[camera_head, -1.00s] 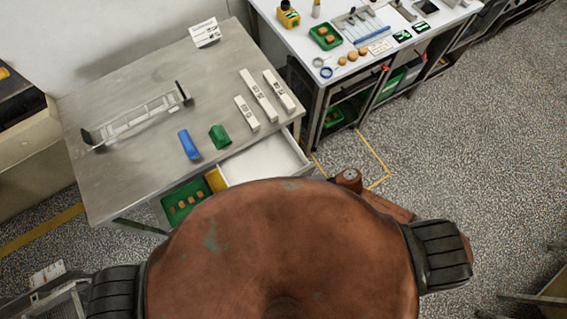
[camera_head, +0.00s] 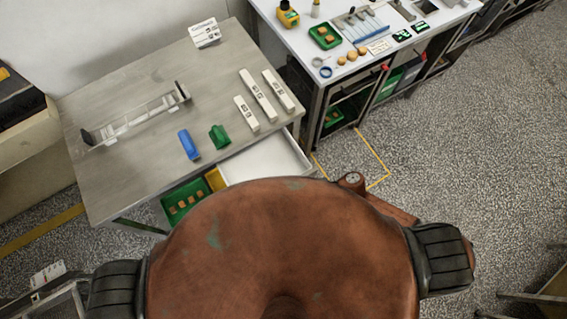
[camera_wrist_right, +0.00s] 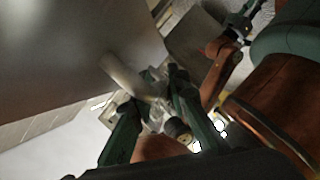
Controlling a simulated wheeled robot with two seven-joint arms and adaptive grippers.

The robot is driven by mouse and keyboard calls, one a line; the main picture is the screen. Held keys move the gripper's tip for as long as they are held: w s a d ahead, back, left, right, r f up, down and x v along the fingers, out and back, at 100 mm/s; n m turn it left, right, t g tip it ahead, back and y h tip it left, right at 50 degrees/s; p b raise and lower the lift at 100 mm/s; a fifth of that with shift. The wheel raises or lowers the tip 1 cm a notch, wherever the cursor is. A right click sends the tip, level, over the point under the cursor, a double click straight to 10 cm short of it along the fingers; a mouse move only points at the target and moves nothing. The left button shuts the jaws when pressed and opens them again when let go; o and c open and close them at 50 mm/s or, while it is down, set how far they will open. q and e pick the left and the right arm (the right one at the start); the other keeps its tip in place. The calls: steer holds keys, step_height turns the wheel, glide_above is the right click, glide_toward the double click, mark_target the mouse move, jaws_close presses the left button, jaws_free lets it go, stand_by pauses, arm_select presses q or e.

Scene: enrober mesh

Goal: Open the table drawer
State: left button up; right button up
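The grey metal table (camera_head: 130,180) stands at the left in the head view. Its drawer (camera_head: 265,160) is pulled partly out on the near side, with a pale, empty-looking interior. My brown body hides the drawer's front. In the right wrist view, my right gripper (camera_wrist_right: 163,85) has its dark green fingers on either side of a pale bar (camera_wrist_right: 122,74), which looks like a handle, beside a broad grey surface. Whether the fingers press on the bar is unclear. My left gripper is not in view.
A blue block (camera_head: 189,145), a green block (camera_head: 219,137), several white bars (camera_head: 262,95) and a clear fixture (camera_head: 135,118) lie on the tabletop. A green tray (camera_head: 183,202) sits below at the front. A second workbench (camera_head: 290,35) stands behind right. Open floor lies at right.

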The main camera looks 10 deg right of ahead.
steer(key=v, duration=1.2)
steer(key=shift+s, duration=0.1)
